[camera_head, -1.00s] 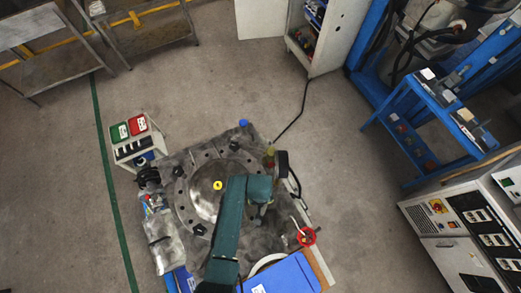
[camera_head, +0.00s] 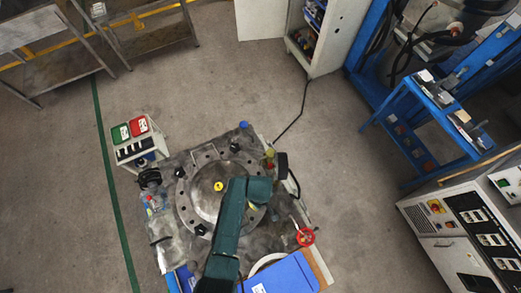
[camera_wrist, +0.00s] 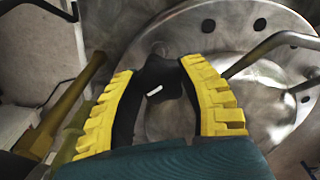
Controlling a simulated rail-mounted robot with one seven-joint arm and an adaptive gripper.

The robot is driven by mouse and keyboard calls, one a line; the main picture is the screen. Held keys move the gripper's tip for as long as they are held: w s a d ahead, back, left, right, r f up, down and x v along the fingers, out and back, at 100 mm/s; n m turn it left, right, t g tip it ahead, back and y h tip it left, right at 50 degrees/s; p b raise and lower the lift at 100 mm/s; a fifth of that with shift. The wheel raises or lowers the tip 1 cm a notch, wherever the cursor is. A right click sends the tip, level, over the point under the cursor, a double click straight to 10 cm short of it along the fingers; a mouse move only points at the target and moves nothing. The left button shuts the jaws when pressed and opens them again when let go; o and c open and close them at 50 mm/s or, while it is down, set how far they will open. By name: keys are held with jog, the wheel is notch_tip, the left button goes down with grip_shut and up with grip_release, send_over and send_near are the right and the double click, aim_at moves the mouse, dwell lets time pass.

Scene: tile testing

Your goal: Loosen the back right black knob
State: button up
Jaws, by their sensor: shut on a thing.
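A black knob with a small white mark (camera_wrist: 156,84) stands between the yellow ribbed fingers of my gripper (camera_wrist: 160,88) in the wrist view. The fingers are shut on it, one on each side. In the head view my green arm reaches over the right side of the round metal plate (camera_head: 201,190) and hides most of my gripper and the held knob. Other black knobs show around the plate, at its back (camera_head: 235,147), its left (camera_head: 180,172) and its front (camera_head: 201,230). I cannot confirm from the head view which position the held knob has.
A red handwheel (camera_head: 306,236) is at the table's right and a blue box (camera_head: 283,274) at the front. A bent metal rod (camera_wrist: 270,48) passes close to the right finger; an olive bar (camera_wrist: 72,110) lies left.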

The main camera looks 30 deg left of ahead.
jog(key=shift+f, duration=0.1)
dwell(0.4)
jog(key=o, duration=1.2)
jog(key=shift+o, duration=0.2)
notch_tip(320, 180, up, 12)
